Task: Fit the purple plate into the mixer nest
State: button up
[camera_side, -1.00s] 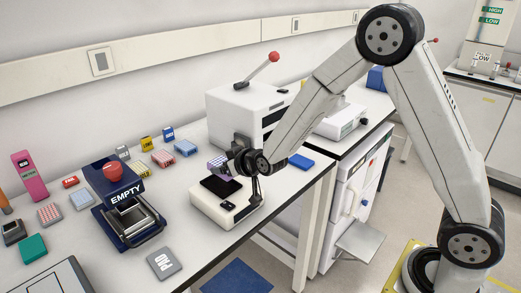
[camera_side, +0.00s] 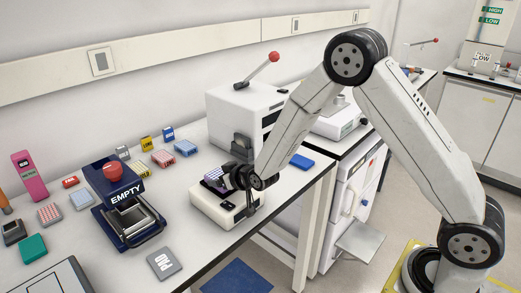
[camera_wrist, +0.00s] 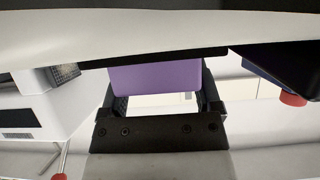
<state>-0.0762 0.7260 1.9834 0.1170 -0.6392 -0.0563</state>
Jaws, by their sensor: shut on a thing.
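The purple plate (camera_side: 214,174) is in my gripper (camera_side: 232,178), over the dark nest of the white mixer (camera_side: 226,212). In the side view the plate looks level and sits low, close to the nest. I cannot tell whether it touches the nest or is seated in it. In the wrist view the purple plate (camera_wrist: 155,77) lies between the two dark fingers of my gripper (camera_wrist: 160,98). Its edge there meets a dark strip along a pale body. My gripper is shut on the plate and hides part of the nest.
A white cycler (camera_side: 240,115) with a red-knobbed lever stands just behind the mixer. A navy press marked EMPTY (camera_side: 127,204) stands to the left. A grey PAD plate (camera_side: 164,263) lies at the front. Several coloured racks lie behind the press. The bench edge is close in front.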

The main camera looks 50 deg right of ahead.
jog(key=shift+f, duration=0.3)
jog(key=o, duration=1)
jog(key=shift+f, duration=0.1)
jog(key=shift+o, duration=0.2)
jog(key=shift+r, duration=0.2)
jog(key=shift+s+r, duration=0.35)
jog(key=shift+s, duration=0.15)
jog(key=v, duration=1.1)
jog(key=s+d+g, duration=0.1)
jog(key=s+g, duration=0.3)
jog(key=s, duration=0.4)
jog(key=s+d+f+g, duration=0.1)
jog(key=s+d+g, duration=0.1)
jog(key=s+g, duration=0.3)
jog(key=s, duration=0.4)
jog(key=shift+f+g, duration=0.3)
